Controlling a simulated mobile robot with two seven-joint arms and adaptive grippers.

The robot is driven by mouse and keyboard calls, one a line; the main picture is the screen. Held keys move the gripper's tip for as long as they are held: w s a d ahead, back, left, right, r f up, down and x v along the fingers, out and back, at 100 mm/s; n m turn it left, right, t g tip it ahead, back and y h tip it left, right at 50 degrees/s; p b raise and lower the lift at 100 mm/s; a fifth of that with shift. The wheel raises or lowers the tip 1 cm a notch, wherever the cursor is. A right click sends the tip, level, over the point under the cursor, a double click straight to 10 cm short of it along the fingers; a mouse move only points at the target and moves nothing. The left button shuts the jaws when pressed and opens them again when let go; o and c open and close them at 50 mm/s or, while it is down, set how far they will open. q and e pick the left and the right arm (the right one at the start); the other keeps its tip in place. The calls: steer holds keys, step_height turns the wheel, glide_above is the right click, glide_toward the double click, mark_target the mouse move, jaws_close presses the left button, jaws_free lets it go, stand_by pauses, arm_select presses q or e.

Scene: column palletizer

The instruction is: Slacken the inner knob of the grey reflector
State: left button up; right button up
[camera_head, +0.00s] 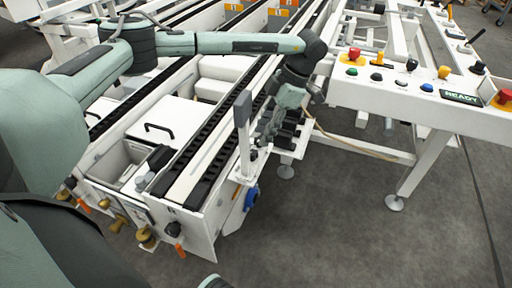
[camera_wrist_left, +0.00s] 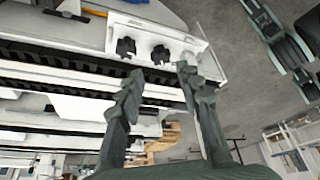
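The grey reflector (camera_head: 242,118) appears as an upright grey plate on a slim post at the conveyor's near side, in the head view. Right of it, my left gripper (camera_head: 266,136) hangs in front of a white bracket with dark knobs (camera_head: 294,131), partly hiding it. In the left wrist view my left gripper (camera_wrist_left: 158,80) has its fingers apart with nothing between them. I cannot tell which is the inner knob.
A white control panel (camera_head: 423,102) with coloured buttons stands at the right. White conveyor rails with black belts (camera_head: 205,148) run at the left. A blue round fitting (camera_head: 251,198) sits low on the frame. The grey floor (camera_head: 340,225) is open at front right.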

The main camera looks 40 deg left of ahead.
mark_target(254, 152)
arm_select(q)
steer(key=x, duration=0.6)
steer(key=shift+s+f, duration=0.1)
steer(key=shift+f, duration=0.1)
steer(key=shift+c, duration=0.4)
jaws_close()
